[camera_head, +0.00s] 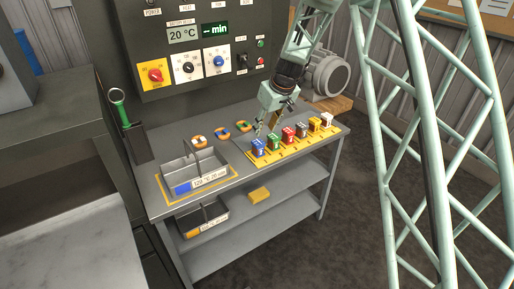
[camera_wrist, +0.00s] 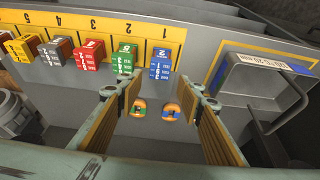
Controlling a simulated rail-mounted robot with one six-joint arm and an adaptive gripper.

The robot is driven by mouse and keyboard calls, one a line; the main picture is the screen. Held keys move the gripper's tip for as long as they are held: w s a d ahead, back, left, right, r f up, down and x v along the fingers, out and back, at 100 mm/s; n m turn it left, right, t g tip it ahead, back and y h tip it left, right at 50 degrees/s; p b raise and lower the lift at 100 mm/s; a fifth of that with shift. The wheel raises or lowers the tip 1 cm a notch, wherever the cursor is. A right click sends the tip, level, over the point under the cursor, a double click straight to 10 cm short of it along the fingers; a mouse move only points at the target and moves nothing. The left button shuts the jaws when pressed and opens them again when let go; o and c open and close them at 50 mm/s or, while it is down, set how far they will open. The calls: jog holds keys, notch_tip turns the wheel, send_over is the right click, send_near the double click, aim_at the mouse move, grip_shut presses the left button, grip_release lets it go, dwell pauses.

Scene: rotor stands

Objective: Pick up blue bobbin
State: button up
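The blue bobbin (camera_head: 258,147) stands upright at the left end of a row of coloured bobbins on a yellow numbered strip (camera_head: 299,147). In the wrist view the blue bobbin (camera_wrist: 161,64) is at position 1, beyond my fingertips and roughly between their lines. My gripper (camera_head: 265,127) is above and just behind the blue and green bobbins in the head view. In the wrist view my gripper (camera_wrist: 167,92) has its two fingers wide apart with nothing between them. The green bobbin (camera_wrist: 124,58) stands beside the blue one, near my left finger's line.
Red (camera_head: 288,135), grey (camera_head: 302,130) and other bobbins continue the row. A grey carrier with a handle (camera_head: 180,172) stands left of it. Orange-rimmed discs (camera_head: 222,132) lie behind. A control panel (camera_head: 207,20) rises behind the table; a green lattice frame (camera_head: 421,110) stands right.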

aim_at(259, 143)
dwell(0.3)
jog(key=shift+x, duration=4.3)
jog(key=shift+f+b, duration=0.15)
jog(key=shift+b, duration=0.15)
jog(key=shift+x, duration=2.45)
jog(key=shift+c, duration=0.2)
jog(key=c, duration=0.7)
